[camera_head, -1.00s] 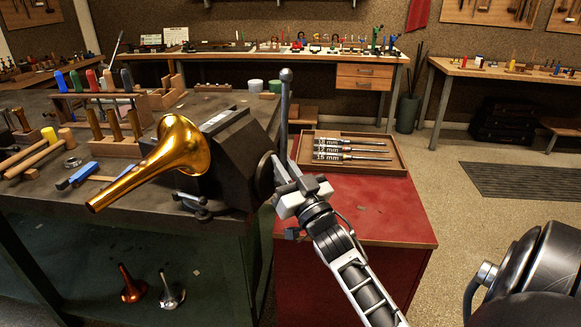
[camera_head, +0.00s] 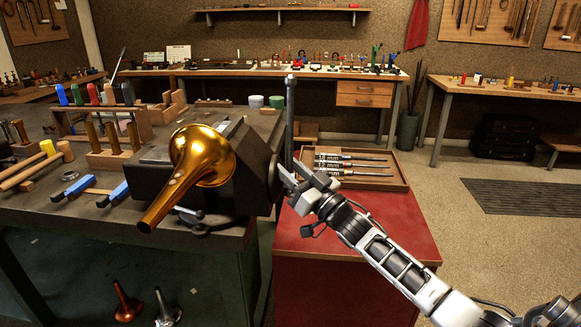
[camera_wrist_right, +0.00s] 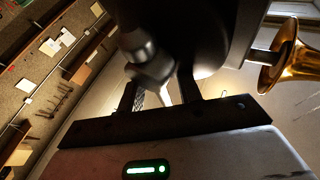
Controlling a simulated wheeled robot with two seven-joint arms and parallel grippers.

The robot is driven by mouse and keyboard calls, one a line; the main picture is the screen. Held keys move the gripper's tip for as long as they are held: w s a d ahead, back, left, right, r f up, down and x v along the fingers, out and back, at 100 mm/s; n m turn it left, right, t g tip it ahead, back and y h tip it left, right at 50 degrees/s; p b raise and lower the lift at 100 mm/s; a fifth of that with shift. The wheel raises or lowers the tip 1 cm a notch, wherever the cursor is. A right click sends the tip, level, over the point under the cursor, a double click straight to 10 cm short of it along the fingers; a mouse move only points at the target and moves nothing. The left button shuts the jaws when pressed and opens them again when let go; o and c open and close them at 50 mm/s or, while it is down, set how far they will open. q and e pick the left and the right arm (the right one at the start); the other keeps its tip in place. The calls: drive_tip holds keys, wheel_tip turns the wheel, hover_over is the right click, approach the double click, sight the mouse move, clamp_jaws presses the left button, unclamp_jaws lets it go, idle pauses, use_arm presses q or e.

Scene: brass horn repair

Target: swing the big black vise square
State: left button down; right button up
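The big black vise (camera_head: 228,170) stands on the front right corner of the dark workbench (camera_head: 75,215). A brass bell (camera_head: 205,160) is mounted at the vise, its narrow end pointing down and left toward me. A grey vise handle bar (camera_head: 291,115) stands upright at the vise's right side. My right gripper (camera_head: 288,184) is at the lower part of this bar. In the right wrist view its fingers (camera_wrist_right: 160,92) are on both sides of the metal bar (camera_wrist_right: 138,48) and seem closed on it; the contact is partly dark. My left gripper is not in view.
A red cabinet (camera_head: 385,230) stands right of the bench, with a wooden tray (camera_head: 390,185) of labelled tools behind my right arm. Mallets (camera_head: 30,170) and coloured-handle tools (camera_head: 95,95) crowd the bench's left. Two small bells (camera_head: 125,303) are below the bench top.

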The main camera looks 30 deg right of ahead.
drive_tip(key=shift+d+f, duration=0.1)
drive_tip(key=shift+d, duration=0.05)
idle(0.3)
drive_tip(key=b+v, duration=0.2)
drive_tip(key=v, duration=1.4)
drive_tip(key=s+a+f+m+g+h, duration=0.1)
drive_tip(key=a+f+g+h, duration=0.1)
drive_tip(key=a+f, duration=0.35)
drive_tip(key=s+a+f+g+h, duration=0.1)
drive_tip(key=s+a+f+g, duration=0.2)
drive_tip(key=f, duration=0.4)
drive_tip(key=s+a+f+g, duration=0.3)
drive_tip(key=s+a+f, duration=0.1)
drive_tip(key=a, duration=0.4)
drive_tip(key=s+a+f+n+g, duration=0.1)
drive_tip(key=s+a+f+g, duration=0.2)
drive_tip(key=a, duration=0.5)
wheel_tip(320, 180, down, 2)
drive_tip(key=shift+s+f+n+y, duration=0.15)
drive_tip(key=shift+s+n+y, duration=0.2)
drive_tip(key=shift+s, duration=0.55)
drive_tip(key=shift+a, duration=0.1)
